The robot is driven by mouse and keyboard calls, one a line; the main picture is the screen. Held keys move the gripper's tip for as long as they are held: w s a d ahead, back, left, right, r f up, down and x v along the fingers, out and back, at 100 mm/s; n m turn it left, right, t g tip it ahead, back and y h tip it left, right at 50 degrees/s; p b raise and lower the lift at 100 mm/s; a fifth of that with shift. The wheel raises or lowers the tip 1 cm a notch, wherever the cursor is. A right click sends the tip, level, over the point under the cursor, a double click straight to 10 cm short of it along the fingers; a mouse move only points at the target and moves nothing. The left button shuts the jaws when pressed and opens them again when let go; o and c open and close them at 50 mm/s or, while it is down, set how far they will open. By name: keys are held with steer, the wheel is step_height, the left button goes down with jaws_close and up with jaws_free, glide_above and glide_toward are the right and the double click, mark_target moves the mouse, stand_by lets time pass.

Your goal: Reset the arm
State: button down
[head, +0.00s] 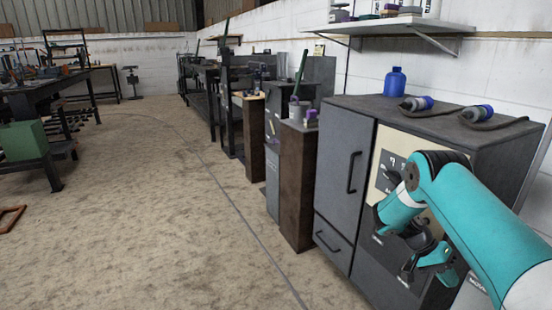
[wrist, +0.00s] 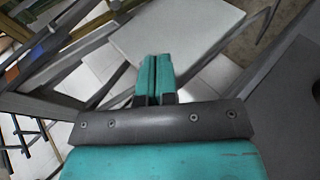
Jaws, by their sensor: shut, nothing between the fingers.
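My gripper (wrist: 154,75) shows in the wrist view with its two teal fingers pressed together, side by side, and nothing between them. In the head view my teal arm comes in from the lower right, bends at a dark elbow and folds down in front of the grey cabinet (head: 343,165).
A wall shelf (head: 400,24) hangs above. Workbenches line the wall beyond. A green box (head: 24,141) stands at left. The middle floor is clear. A pale flat panel (wrist: 180,40) shows beyond the fingers.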

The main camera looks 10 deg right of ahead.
steer(key=w+a+r+n+t+y, duration=0.3)
steer(key=a+r+n+t, duration=0.45)
steer(key=a+r, duration=1.1)
steer(key=s+a+r+n+y, duration=0.4)
steer(key=s+a+r+n, duration=0.2)
steer(key=s+a, duration=0.5)
steer(key=s+a+r+n+y, duration=0.3)
steer(key=s+a+r+n, duration=0.3)
steer(key=s+a, duration=0.45)
step_height(320, 180, up, 27)
steer(key=s+d+p, duration=0.1)
steer(key=s+p, duration=0.1)
steer(key=p, duration=2.5)
steer(key=shift+d, duration=0.15)
steer(key=shift+f+t, duration=0.1)
steer(key=shift+t, duration=0.15)
